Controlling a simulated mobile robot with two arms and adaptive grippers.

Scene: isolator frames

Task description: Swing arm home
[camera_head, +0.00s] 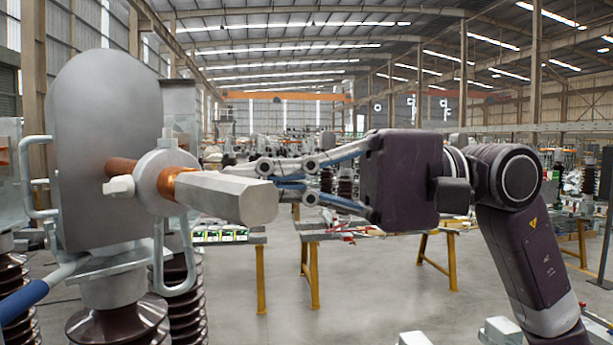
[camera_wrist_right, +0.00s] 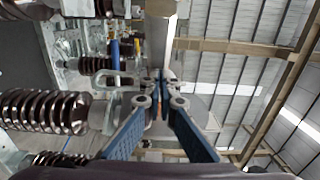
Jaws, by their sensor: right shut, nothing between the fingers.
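The swing arm (camera_head: 228,197) is a pale grey angular bar, nearly level, with its blunt end toward me. It meets a round grey clamp (camera_head: 165,182) with copper-coloured parts, before a tall rounded grey plate (camera_head: 100,150). My right gripper (camera_head: 232,170) reaches in from the right, its tips close behind the bar. In the right wrist view the gripper (camera_wrist_right: 159,78) has its tips together with nothing between them, and the bar (camera_wrist_right: 160,45) runs just beyond them. I cannot tell whether they touch. My left gripper is not seen.
Ribbed brown insulators (camera_head: 105,325) stand below the plate. A grey loop handle (camera_head: 178,262) hangs under the clamp, and a blue rod (camera_head: 22,300) enters at lower left. Tables with yellow legs (camera_head: 314,275) stand behind. The grey floor between is open.

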